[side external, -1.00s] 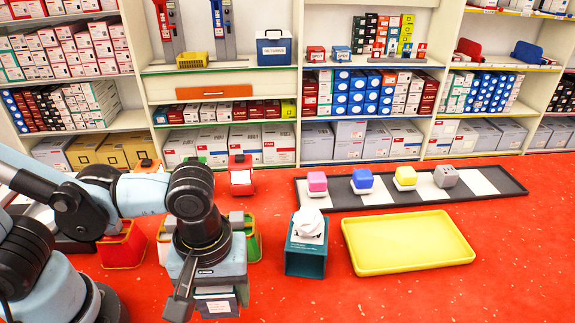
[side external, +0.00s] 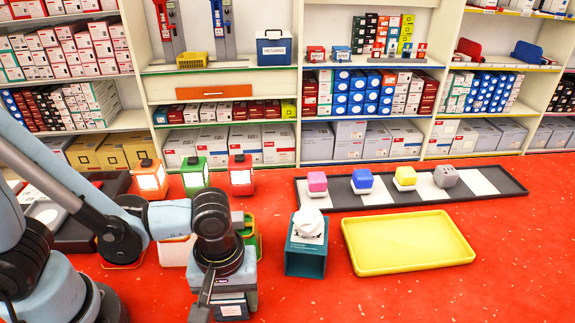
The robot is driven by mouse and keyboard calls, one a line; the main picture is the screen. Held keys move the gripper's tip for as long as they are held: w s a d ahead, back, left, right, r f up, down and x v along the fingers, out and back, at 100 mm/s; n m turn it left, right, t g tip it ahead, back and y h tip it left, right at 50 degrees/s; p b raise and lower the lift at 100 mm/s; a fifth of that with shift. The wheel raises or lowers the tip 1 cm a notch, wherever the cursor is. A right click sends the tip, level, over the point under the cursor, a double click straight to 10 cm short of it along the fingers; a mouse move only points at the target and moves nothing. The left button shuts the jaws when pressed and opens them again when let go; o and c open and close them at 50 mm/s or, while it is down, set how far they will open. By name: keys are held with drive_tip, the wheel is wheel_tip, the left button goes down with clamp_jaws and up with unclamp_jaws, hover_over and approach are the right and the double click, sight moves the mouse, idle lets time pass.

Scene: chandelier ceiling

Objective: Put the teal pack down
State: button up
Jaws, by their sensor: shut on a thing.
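My gripper (side external: 226,289) is at the lower middle of the side external view, pointing down over the red floor. It is shut on a small pack (side external: 233,310) with a pale label, mostly hidden by the gripper and wrist; its colour is hard to make out. I cannot tell whether the pack touches the floor. A separate teal box (side external: 305,262) with white tissue on top stands to the right of my gripper, apart from it.
A yellow tray (side external: 408,243) lies empty at the right. Behind it, a dark strip (side external: 511,187) holds several coloured blocks. Lanterns, including a green one (side external: 195,174), stand behind my arm. Red floor (side external: 400,300) in front of the tray is clear.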

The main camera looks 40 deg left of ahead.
drive_tip(key=o, duration=1.1)
drive_tip(key=shift+f, duration=0.15)
drive_tip(key=shift+c, duration=0.2)
drive_tip(key=shift+r, duration=6.15)
drive_tip(key=w+a+m+t, duration=0.3)
drive_tip(key=w+a+m, duration=0.1)
drive_tip(key=a, duration=0.3)
drive_tip(key=w+a+r+m+t, duration=0.1)
drive_tip(key=w+a+m+t, duration=0.3)
drive_tip(key=a, duration=0.4)
drive_tip(key=shift+w+r+m, duration=0.15)
drive_tip(key=shift+w+m, duration=0.1)
drive_tip(key=shift+m, duration=0.25)
drive_tip(key=shift+d, duration=0.1)
